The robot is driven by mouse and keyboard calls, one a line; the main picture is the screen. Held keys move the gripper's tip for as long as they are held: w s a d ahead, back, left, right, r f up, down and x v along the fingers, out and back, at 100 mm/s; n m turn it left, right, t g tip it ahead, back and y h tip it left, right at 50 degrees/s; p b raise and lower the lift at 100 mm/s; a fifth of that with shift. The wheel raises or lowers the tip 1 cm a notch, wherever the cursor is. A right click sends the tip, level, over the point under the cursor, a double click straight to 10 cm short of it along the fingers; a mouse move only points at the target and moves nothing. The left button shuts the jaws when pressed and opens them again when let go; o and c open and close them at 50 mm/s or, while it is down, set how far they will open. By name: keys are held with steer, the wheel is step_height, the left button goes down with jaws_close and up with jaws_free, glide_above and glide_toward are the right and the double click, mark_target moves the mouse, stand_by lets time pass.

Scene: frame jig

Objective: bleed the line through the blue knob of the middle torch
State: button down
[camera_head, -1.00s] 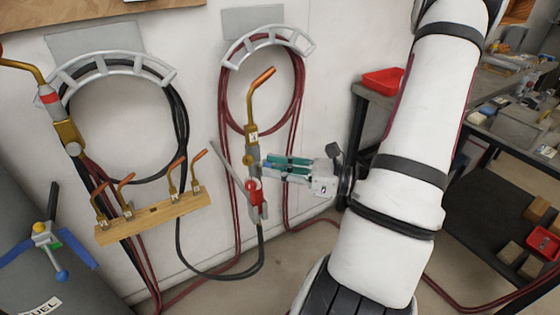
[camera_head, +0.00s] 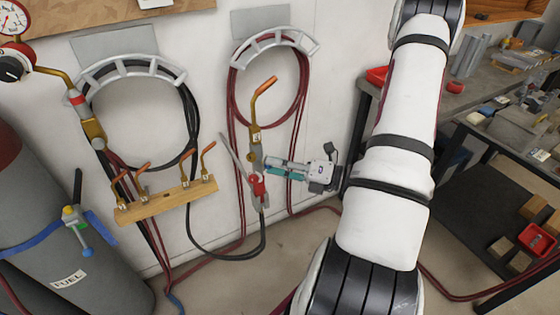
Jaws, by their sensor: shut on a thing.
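My gripper (camera_head: 270,165) reaches in from the right, at the torch's body just above the red knob. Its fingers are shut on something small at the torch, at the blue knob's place. The fingers hide the blue knob, so its angle cannot be seen.
Red hose (camera_head: 305,90) coils on a wall hanger behind the torch. A wooden rack (camera_head: 165,202) with several small torch tips is at left, beside another torch (camera_head: 93,130). A grey fuel cylinder (camera_head: 90,285) stands at lower left. A workbench (camera_head: 480,85) stands at right.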

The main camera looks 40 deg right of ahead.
steer(key=m+p, duration=0.1)
steer(key=m, duration=0.4)
steer(key=shift+f+m+p, duration=0.1)
steer(key=shift+m+p, duration=0.3)
stand_by(0.4)
steer(key=c, duration=1.4)
jaws_free()
steer(key=v, duration=1.2)
